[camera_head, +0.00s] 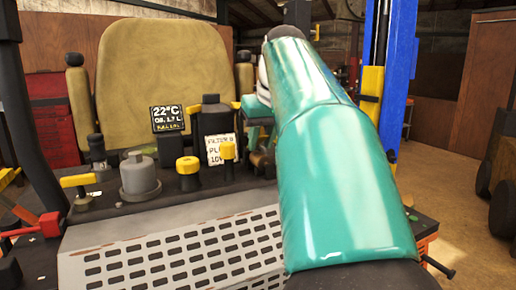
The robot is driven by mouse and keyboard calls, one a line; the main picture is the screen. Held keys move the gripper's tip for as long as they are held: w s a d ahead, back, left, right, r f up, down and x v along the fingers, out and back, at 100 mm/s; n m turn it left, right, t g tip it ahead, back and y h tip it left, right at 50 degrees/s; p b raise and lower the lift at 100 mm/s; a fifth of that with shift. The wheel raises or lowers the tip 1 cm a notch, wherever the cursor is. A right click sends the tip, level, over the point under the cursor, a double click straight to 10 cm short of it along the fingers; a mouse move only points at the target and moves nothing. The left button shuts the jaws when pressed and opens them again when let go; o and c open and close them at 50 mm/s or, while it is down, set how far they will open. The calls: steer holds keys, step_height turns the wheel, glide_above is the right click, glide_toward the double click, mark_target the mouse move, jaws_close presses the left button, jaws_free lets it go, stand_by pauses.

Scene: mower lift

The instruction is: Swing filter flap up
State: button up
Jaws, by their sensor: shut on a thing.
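My teal arm comes down from the top centre to the lower right and hides much of the machine's right side. My gripper (260,135) shows only in part, left of the arm, low beside the black filter housing. It is shut on a small dark part, whose shape is mostly hidden. The black filter housing (213,122) stands upright on the machine's deck, with a white paper label (220,149) on its front. I cannot make out for sure which piece is the filter flap, or its angle.
A tan seat (160,70) stands behind the deck. A small black display (167,119), a grey cap (139,176) and yellow-topped knobs (188,166) crowd the deck. A grey perforated panel (185,250) lies in front. A blue post (398,60) stands at right; floor is open beyond.

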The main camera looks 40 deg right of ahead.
steer(key=shift+w+r, duration=0.15)
steer(key=shift+w+d+r, duration=0.25)
steer(key=shift+w+r, duration=0.15)
steer(key=shift+w, duration=0.35)
steer(key=shift+w+d+r, duration=0.15)
steer(key=shift+w+d, duration=0.05)
steer(key=shift+w, duration=0.4)
steer(key=shift+w+d, duration=0.2)
steer(key=shift+w, duration=0.55)
steer(key=shift+w+d, duration=0.2)
steer(key=shift+w, duration=0.5)
steer(key=o, duration=0.8)
steer(key=shift+r, duration=0.1)
step_height(320, 180, up, 7)
steer(key=shift+f, duration=0.1)
